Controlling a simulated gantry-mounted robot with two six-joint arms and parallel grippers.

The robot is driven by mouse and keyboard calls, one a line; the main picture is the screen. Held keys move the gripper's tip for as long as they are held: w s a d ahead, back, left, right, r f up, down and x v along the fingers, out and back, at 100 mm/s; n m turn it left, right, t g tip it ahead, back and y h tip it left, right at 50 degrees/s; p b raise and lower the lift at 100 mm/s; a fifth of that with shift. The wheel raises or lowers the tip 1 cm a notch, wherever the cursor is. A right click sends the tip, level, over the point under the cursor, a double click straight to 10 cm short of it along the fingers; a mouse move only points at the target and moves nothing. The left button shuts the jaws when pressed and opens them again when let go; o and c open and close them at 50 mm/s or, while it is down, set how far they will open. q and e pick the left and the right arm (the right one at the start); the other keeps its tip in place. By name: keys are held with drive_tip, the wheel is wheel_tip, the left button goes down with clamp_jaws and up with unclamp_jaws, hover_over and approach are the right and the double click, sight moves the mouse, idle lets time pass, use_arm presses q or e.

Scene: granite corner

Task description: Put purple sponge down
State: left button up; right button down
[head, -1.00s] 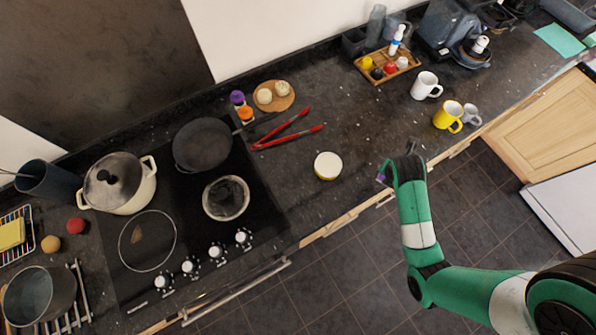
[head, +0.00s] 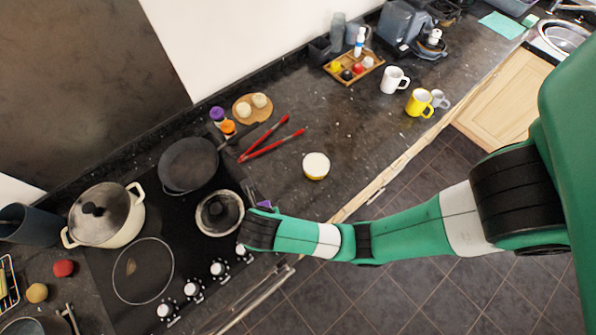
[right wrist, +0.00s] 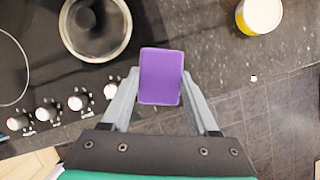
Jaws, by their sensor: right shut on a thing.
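The purple sponge (right wrist: 161,77) is held between the two fingers of my right gripper (right wrist: 160,84) in the right wrist view. The gripper is shut on it, and the sponge appears to be over the front part of the counter, just right of the stove knobs. In the head view only a small purple bit of the sponge (head: 264,204) shows, because my right wrist covers the rest. The gap between the sponge and the counter cannot be told. My left gripper is not in view.
The black stove (head: 172,222) with a small pan (head: 219,212) lies just left of the sponge. A white-topped yellow tub (head: 316,166) stands to the right, with red tongs (head: 268,139) behind. Dark counter (head: 345,130) is clear around the tub. The counter's front edge (head: 372,190) is close.

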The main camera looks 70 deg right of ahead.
drive_tip(key=b, duration=0.6)
approach(298, 196)
drive_tip(key=w+a+r, duration=0.2)
drive_tip(key=w, duration=0.1)
drive_tip(key=d+f+b, duration=0.1)
drive_tip(key=s+d+f+b, duration=0.1)
drive_tip(key=f+b, duration=0.1)
drive_tip(key=shift+d+f, duration=0.3)
drive_tip(key=shift+f, duration=0.05)
drive_tip(key=shift+s+d, duration=0.15)
drive_tip(key=shift+d, duration=0.15)
drive_tip(key=shift+d+f, duration=0.15)
drive_tip(key=shift+s+d+f+b, duration=0.15)
drive_tip(key=shift+f+b, duration=0.1)
drive_tip(key=shift+f, duration=0.7)
drive_tip(key=shift+s+d+f+b, duration=0.1)
drive_tip(key=shift+d+f+b, duration=0.1)
drive_tip(key=shift+f, duration=0.8)
drive_tip(key=shift+f, duration=0.1)
drive_tip(key=c, duration=0.6)
unclamp_jaws()
drive_tip(key=shift+f, duration=0.1)
drive_tip(key=o, duration=0.4)
drive_tip(key=shift+o, duration=0.2)
